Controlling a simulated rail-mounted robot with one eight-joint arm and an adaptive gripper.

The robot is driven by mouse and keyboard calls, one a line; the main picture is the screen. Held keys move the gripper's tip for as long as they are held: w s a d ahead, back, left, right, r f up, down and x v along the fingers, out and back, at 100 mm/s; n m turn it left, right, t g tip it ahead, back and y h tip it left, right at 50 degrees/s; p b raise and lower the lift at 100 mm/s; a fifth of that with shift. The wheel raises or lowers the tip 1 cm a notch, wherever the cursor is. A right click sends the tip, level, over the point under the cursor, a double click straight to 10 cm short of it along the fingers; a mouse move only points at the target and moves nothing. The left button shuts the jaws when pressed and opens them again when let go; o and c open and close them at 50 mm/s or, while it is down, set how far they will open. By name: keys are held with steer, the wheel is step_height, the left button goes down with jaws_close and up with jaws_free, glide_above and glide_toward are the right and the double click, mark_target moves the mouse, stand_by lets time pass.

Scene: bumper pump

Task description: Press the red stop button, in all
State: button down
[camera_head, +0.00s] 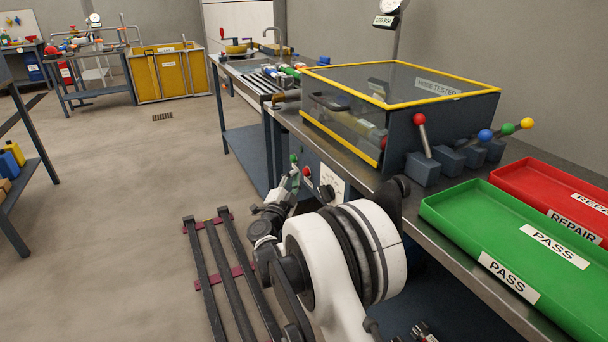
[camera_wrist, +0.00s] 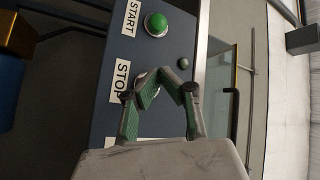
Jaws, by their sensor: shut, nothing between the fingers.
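The red stop button (camera_head: 307,171) shows as a small red spot on the front panel of the bench in the head view. In the wrist view the panel (camera_wrist: 205,20) carries a STOP label (camera_wrist: 121,82), and my gripper (camera_wrist: 162,78) covers the place beside it. A pale rim shows behind the fingers, but the red cap is hidden. My gripper is shut and empty, with its fingertips in front of the panel; I cannot tell whether they touch the button. The green start button (camera_wrist: 156,24) is beside the START label (camera_wrist: 131,18).
The glass-topped tester box (camera_head: 400,80) stands on the bench above the panel. Levers with coloured knobs, including a red one (camera_head: 419,119), stand beside it. A green PASS tray (camera_head: 450,214) and a red REPAIR tray (camera_head: 520,178) lie to the right.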

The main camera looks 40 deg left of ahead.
steer(key=shift+s+a, duration=0.1)
steer(key=shift+s, duration=0.1)
steer(key=shift+s+a+b, duration=0.1)
steer(key=shift+s+a, duration=0.3)
steer(key=shift+s, duration=0.3)
steer(key=shift+s+a+b, duration=0.1)
steer(key=shift+s+a, duration=0.25)
steer(key=shift+s, duration=0.35)
steer(key=shift+s+a+b, duration=0.1)
steer(key=shift+s+a, duration=0.3)
steer(key=shift+s, duration=0.3)
